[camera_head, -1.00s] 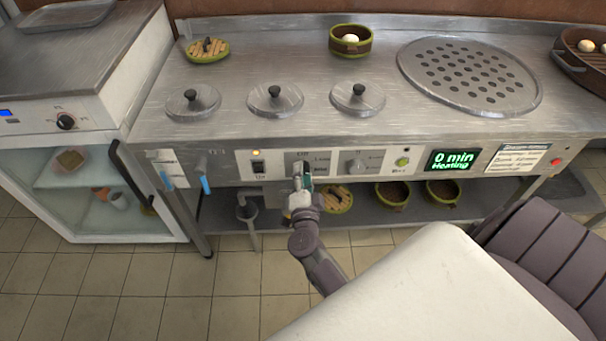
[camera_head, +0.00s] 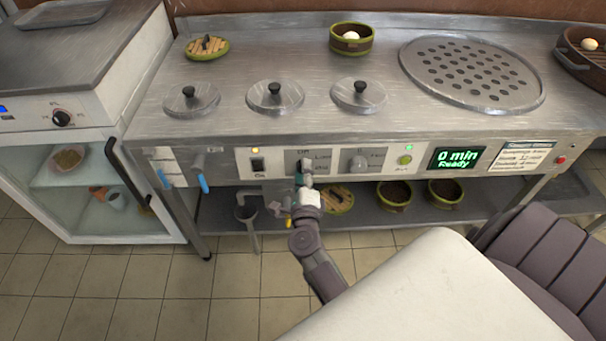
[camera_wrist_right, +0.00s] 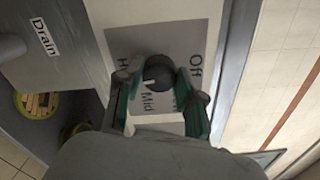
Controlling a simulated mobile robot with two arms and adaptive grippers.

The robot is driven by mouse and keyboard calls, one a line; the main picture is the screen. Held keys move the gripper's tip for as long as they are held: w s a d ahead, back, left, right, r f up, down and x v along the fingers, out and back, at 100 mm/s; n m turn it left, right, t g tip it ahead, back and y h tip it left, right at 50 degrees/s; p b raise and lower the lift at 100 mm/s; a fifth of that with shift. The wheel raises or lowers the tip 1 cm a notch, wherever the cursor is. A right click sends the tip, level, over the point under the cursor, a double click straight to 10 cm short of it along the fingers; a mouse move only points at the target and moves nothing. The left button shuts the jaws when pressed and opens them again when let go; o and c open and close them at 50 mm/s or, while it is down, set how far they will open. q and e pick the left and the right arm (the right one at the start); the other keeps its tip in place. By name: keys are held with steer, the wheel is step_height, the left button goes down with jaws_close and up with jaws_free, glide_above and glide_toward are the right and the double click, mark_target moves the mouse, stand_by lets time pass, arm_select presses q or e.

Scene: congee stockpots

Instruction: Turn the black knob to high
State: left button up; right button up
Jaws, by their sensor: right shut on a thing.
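The black knob (camera_wrist_right: 158,74) sits on a grey label plate on the stove's front panel. It also shows in the head view (camera_head: 304,163). In the wrist view its white mark points roughly toward "Mid". "Off" (camera_wrist_right: 195,66) is on the right, and a partly hidden label starting with "H" is on the left. My right gripper (camera_wrist_right: 160,88) is shut on the knob, one green-padded finger on each side. In the head view it (camera_head: 304,178) reaches the panel from below and partly covers the knob. My left gripper is not in view.
Blue-handled taps (camera_head: 203,184) are at left. Baskets (camera_head: 395,194) sit on the shelf below. Three lidded pots (camera_head: 275,97) stand on top.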

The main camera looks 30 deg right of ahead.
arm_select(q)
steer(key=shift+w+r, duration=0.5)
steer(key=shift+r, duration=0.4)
arm_select(e)
steer(key=shift+f+m, duration=0.1)
steer(key=shift+m, duration=0.8)
steer(key=o, duration=1.1)
steer(key=shift+o, duration=0.2)
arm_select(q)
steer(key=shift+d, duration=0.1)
